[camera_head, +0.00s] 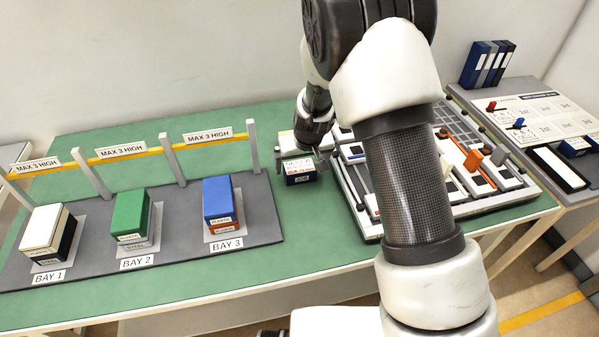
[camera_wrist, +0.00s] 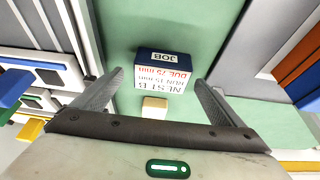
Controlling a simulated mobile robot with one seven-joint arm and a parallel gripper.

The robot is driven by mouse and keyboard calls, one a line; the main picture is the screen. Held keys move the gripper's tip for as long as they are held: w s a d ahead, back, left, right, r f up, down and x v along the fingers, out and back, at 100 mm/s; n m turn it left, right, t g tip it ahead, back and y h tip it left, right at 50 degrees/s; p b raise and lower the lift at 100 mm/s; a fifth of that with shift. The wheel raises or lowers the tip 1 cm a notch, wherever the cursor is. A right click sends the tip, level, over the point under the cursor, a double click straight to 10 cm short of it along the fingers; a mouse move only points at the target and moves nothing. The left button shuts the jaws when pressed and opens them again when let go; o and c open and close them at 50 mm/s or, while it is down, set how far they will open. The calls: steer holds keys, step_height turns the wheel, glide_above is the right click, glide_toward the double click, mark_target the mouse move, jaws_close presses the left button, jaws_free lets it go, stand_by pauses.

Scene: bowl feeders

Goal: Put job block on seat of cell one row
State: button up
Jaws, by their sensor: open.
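The job block (camera_head: 299,172) is dark blue with a white printed top and stands on the green table between the bays and the white cell board. In the wrist view the job block (camera_wrist: 164,72) shows a "JOB" label and lies ahead of and between the fingers, apart from both. A small cream knob (camera_wrist: 154,107) shows just in front of it. My gripper (camera_head: 318,150) is open above and beside the block; in the wrist view my gripper (camera_wrist: 158,88) is empty. The cell board (camera_head: 352,200) is partly hidden by my arm, so its row one seats are unclear.
Bay 1 holds a white-topped stack (camera_head: 45,232), bay 2 a green stack (camera_head: 131,215), bay 3 a blue-topped stack (camera_head: 218,203). A yellow height bar (camera_head: 120,154) runs behind them. A side table with a printed sheet (camera_head: 540,115) and binders (camera_head: 487,64) stands at right.

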mark_target(300, 167)
steer(key=x, duration=0.3)
steer(key=shift+a+f, duration=0.1)
steer(key=shift+c, duration=0.4)
steer(key=c, duration=1.3)
